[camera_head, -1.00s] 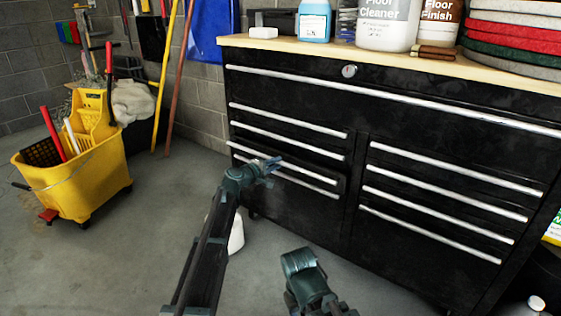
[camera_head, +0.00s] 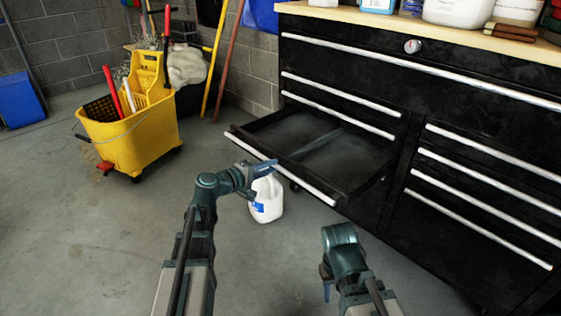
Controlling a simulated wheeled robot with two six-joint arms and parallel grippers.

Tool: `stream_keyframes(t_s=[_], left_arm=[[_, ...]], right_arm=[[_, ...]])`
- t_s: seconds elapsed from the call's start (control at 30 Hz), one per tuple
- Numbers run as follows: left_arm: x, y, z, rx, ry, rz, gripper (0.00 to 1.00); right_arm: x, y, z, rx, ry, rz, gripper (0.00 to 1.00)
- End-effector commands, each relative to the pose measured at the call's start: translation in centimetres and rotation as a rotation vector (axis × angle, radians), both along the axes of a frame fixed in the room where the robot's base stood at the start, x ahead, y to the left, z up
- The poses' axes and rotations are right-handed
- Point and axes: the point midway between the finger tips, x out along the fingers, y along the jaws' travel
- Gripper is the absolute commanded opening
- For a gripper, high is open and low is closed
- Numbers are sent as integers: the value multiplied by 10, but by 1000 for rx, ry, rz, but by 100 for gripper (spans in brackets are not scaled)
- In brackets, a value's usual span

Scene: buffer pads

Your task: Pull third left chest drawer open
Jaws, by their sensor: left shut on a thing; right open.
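The black tool chest (camera_head: 460,100) stands at the right, with long silver handles. In its left column, two drawers are shut. The third left drawer (camera_head: 335,150) below them is pulled far out and looks empty, with a divider inside. My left gripper (camera_head: 266,168) is shut on its silver handle (camera_head: 310,186) near the middle. The left drawer front below is hidden by the open drawer. My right gripper (camera_head: 327,284) is open, low in front of the chest, apart from it.
A white jug (camera_head: 266,200) stands on the floor under the open drawer's front, close by my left gripper. A yellow mop bucket (camera_head: 135,125) stands at the left. The floor between bucket and drawer is clear. Bottles stand on the chest's wooden top (camera_head: 500,45).

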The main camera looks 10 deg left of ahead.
Motion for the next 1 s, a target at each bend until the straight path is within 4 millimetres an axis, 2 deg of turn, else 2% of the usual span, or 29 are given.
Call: stream_keyframes(t_s=[0.13, 0.5, 0.53, 0.7, 1.0], left_arm=[[-7, 4, 0, 2, 0, -1, 0], [-7, 6, 0, 1, 0, -1, 0], [-7, 6, 0, 1, 0, -1, 23], [-7, 6, 0, 1, 0, 0, 51], [-8, 6, 0, 0, 0, 0, 51]], right_arm=[[0, 0, 0, 0, 0, 0, 50], [0, 0, 0, 0, 0, 0, 50], [0, 0, 0, 0, 0, 0, 50], [0, 0, 0, 0, 0, 0, 50], [0, 0, 1, 0, 0, 0, 50]])
